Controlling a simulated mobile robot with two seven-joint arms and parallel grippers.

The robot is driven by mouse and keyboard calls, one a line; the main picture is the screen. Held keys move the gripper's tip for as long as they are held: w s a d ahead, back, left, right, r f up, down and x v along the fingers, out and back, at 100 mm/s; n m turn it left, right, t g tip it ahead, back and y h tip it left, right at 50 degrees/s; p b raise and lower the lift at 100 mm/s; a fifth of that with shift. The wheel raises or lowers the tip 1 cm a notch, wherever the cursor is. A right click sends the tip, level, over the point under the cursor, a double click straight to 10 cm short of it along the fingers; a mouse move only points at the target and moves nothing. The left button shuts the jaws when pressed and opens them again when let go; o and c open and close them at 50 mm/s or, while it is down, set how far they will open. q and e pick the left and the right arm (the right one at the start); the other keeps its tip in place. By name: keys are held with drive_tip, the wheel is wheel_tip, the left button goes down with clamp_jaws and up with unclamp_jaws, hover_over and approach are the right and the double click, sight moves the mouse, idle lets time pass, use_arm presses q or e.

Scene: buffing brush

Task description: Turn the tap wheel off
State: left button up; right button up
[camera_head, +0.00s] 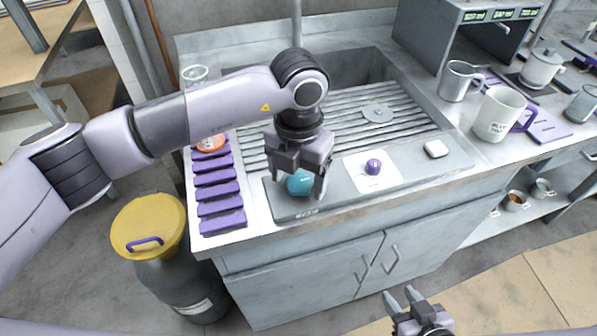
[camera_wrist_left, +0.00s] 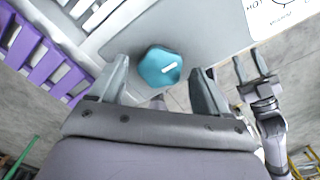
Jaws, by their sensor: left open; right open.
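The tap wheel looks to be the teal knob (camera_head: 299,183) with a white mark, on the grey front panel of the sink unit. My left gripper (camera_head: 308,188) is right above it in the head view and partly covers it. In the left wrist view the teal knob (camera_wrist_left: 161,67) lies between and just beyond the two open fingers (camera_wrist_left: 160,85), with no clear contact. My right gripper (camera_head: 405,298) is open and empty, low in front of the cabinet. It also shows in the left wrist view (camera_wrist_left: 252,68).
A purple knob (camera_head: 374,166) on a white plate sits right of the teal one. A purple slatted rack (camera_head: 217,195) is at the left. A white mug (camera_head: 499,114) and a metal mug (camera_head: 457,81) stand right. A yellow-lidded bin (camera_head: 148,222) stands on the floor.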

use_arm(q)
drive_tip(key=shift+c, duration=0.2)
drive_tip(key=c, duration=1)
